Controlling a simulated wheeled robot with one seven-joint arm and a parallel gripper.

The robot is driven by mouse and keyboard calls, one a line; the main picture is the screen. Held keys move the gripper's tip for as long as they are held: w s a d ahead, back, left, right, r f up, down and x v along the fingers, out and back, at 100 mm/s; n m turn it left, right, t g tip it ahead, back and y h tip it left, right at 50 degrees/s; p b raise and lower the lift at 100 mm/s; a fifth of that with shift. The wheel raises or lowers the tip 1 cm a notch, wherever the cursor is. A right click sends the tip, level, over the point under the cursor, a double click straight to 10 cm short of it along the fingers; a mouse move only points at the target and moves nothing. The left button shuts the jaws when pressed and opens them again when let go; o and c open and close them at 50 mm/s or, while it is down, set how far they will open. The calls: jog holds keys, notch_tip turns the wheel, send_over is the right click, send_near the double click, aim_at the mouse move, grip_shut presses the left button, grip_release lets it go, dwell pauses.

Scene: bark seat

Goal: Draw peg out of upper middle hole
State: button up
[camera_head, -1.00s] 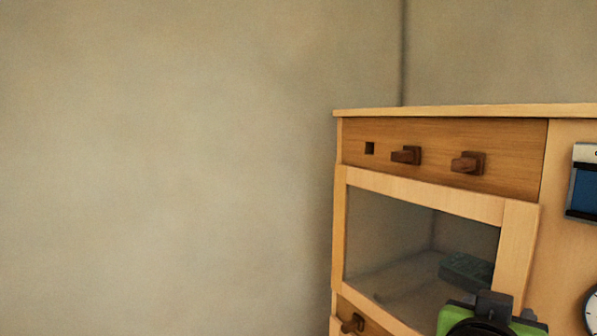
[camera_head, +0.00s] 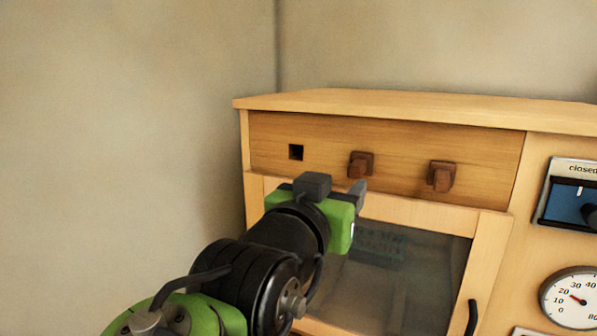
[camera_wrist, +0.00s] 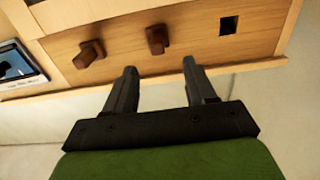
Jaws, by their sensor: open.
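The upper panel of the wooden cabinet has a row of three positions. The brown peg in the upper middle hole (camera_head: 360,165) sticks out of the panel; it also shows in the wrist view (camera_wrist: 157,39), and it hides its hole. My gripper (camera_head: 360,192) is just below and in front of this peg. In the wrist view my gripper (camera_wrist: 159,66) has its two fingers apart with nothing between them. The middle peg lies just beyond the gap between the fingertips, and the fingers are not closed around it.
An empty square hole (camera_head: 296,152) is on the left and another brown peg (camera_head: 441,176) on the right. Below is a glazed door (camera_head: 400,285) with a dark handle (camera_head: 472,318). A blue "closed" panel (camera_head: 572,200) and a dial (camera_head: 573,298) are at right.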

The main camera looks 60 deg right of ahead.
aim_at(353, 173)
jog(key=shift+s+d, duration=0.25)
jog(key=shift+d, duration=0.35)
jog(key=shift+s+d, duration=0.2)
jog(key=shift+d, duration=0.4)
jog(key=w+d+p, duration=0.1)
jog(key=w+d, duration=0.1)
jog(key=d, duration=0.1)
jog(key=shift+d+p, duration=0.2)
jog(key=shift+p, duration=0.15)
jog(key=d, duration=0.4)
jog(key=shift+f, duration=0.1)
jog(key=shift+w+d, duration=0.15)
jog(key=shift+d, duration=0.2)
jog(key=shift+c, duration=0.4)
jog(key=c, duration=0.9)
jog(key=shift+o, duration=0.2)
jog(key=s+a+b, duration=0.1)
jog(key=a+b, duration=0.2)
jog(key=a, duration=0.7)
jog(key=shift+s+a, duration=0.2)
jog(key=shift+s, duration=0.2)
